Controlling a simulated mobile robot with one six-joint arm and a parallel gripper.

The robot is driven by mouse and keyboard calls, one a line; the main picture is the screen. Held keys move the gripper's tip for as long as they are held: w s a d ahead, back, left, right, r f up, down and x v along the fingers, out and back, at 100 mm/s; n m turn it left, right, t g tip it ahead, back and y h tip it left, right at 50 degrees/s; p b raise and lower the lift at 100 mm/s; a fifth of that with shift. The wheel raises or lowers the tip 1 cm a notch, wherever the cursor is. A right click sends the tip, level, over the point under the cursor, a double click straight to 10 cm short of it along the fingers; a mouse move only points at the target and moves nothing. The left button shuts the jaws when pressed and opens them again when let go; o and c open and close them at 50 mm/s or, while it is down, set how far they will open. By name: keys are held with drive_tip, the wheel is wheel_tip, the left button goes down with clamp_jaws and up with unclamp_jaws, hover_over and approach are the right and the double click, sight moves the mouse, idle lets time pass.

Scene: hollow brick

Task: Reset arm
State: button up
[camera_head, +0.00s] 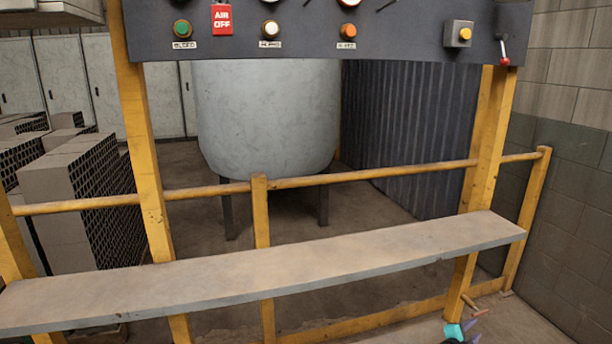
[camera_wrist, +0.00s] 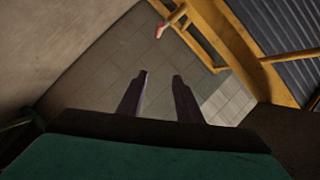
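My gripper (camera_head: 475,331) shows at the bottom right edge in the head view, low beside the right yellow post. Only its teal part and its dark fingers show there. In the wrist view my gripper (camera_wrist: 159,76) has its two dark fingers apart, with nothing between them. Bare floor shows beyond the fingertips.
A grey shelf (camera_head: 270,268) crosses the yellow frame (camera_head: 262,215) below a dark control panel (camera_head: 400,30). A small wooden piece with a reddish end (camera_wrist: 162,29) lies beyond my fingers. Hollow bricks (camera_head: 75,180) are stacked left; a block wall (camera_head: 575,170) stands right.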

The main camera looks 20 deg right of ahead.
drive_tip(key=w+a+f+n+t+y, duration=0.2)
drive_tip(key=w+a+f+n+y, duration=0.25)
drive_tip(key=a, duration=0.65)
drive_tip(key=w+a+f+n+t+y, duration=0.2)
drive_tip(key=w+a+f+n+y, duration=0.25)
drive_tip(key=a, duration=0.55)
drive_tip(key=s+a+f+n+g+y, duration=0.1)
drive_tip(key=a+f+n+y, duration=0.3)
drive_tip(key=a, duration=0.7)
drive_tip(key=s+a+f+n+g+y, duration=0.15)
drive_tip(key=a+f, duration=0.45)
drive_tip(key=a, duration=0.6)
drive_tip(key=s+a+f+n+g+y, duration=0.1)
drive_tip(key=s+a+f+n+g, duration=0.2)
drive_tip(key=s+a, duration=0.4)
drive_tip(key=s+a+f+n+g+y, duration=0.1)
drive_tip(key=s+a+f+n+g, duration=0.1)
drive_tip(key=s+a, duration=0.45)
drive_tip(key=s+a+n+g+h, duration=0.1)
drive_tip(key=s+a+n+g, duration=0.1)
drive_tip(key=s, duration=0.8)
drive_tip(key=s+a+r+n+g, duration=0.1)
drive_tip(key=s+a+n+g, duration=0.2)
drive_tip(key=s, duration=0.7)
drive_tip(key=shift+s+r+g+h+p, duration=0.25)
drive_tip(key=shift+g+h+p, duration=0.1)
drive_tip(key=shift+g, duration=0.9)
